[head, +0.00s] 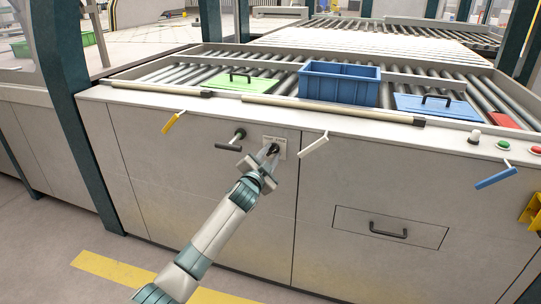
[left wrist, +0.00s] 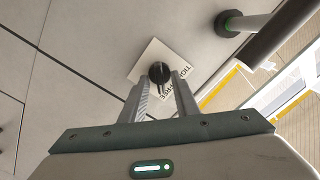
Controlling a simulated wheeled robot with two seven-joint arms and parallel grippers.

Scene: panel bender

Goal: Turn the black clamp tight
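The black clamp (head: 272,148) is a small round black knob on a pale square plate on the machine's front panel. In the left wrist view the clamp (left wrist: 159,70) is in front of the fingers, and the plate (left wrist: 146,58) reads "TIGHT" and "FREE". My left gripper (head: 268,158) reaches up to it from below. In the left wrist view my left gripper (left wrist: 161,84) is open, with one fingertip on each side of the knob. I cannot tell whether the fingers touch it. My right gripper is not in view.
A black lever on a green base (head: 228,146) sticks out left of the clamp, close to my gripper. A white lever (head: 315,144) is on the right, a yellow one (head: 173,122) further left, a blue one (head: 496,178) far right. A blue bin (head: 339,84) stands on the rollers above.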

